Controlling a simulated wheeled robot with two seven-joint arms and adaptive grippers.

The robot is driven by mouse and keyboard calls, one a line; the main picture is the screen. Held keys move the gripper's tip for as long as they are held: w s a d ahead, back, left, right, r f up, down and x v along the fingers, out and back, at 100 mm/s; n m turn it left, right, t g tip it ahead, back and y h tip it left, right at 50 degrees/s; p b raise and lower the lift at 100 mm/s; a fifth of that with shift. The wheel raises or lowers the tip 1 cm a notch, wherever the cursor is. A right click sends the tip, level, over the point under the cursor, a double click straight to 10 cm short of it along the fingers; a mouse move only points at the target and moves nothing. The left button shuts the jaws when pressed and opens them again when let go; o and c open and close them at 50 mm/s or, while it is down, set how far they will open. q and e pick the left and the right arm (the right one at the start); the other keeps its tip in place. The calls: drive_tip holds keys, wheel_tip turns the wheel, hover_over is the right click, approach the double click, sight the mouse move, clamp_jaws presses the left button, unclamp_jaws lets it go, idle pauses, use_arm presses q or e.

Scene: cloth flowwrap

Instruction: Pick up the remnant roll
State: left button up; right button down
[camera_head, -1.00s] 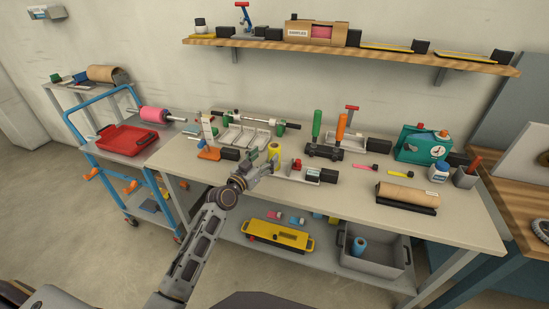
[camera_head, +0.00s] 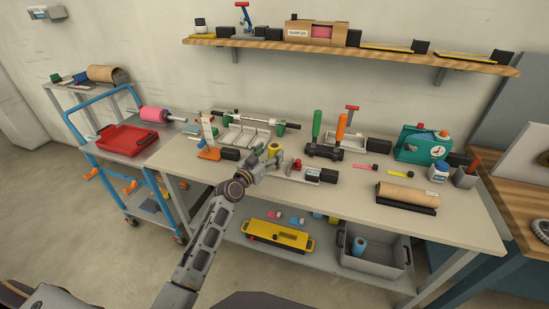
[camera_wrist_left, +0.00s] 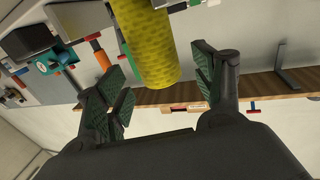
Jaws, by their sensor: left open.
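A short yellow roll (camera_head: 275,149) stands on the workbench, partly hidden by my left gripper; I take it for the remnant roll. In the left wrist view the yellow roll (camera_wrist_left: 150,45) has a textured surface, and its near end lies between the fingers. My left gripper (camera_head: 266,158) is open at the roll. In the left wrist view the left gripper's green-padded fingers (camera_wrist_left: 163,88) stand apart on both sides of it, with gaps showing. My right gripper is not in view.
A red-knobbed fixture (camera_head: 297,166) and a black box (camera_head: 327,175) sit right of the roll. An orange-based stand (camera_head: 209,153) is to the left. Behind are grey trays (camera_head: 245,136) and green- and orange-handled tools (camera_head: 317,124). A brown cardboard roll (camera_head: 408,193) lies at the right.

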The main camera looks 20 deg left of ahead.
use_arm(q)
drive_tip(key=shift+x, duration=1.45)
drive_tip(key=shift+w+d, duration=0.1)
drive_tip(key=shift+w, duration=0.3)
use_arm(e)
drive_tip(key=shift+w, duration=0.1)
use_arm(q)
drive_tip(key=c, duration=1.3)
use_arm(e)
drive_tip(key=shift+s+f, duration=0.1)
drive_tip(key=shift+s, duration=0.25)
use_arm(q)
drive_tip(key=shift+r, duration=0.1)
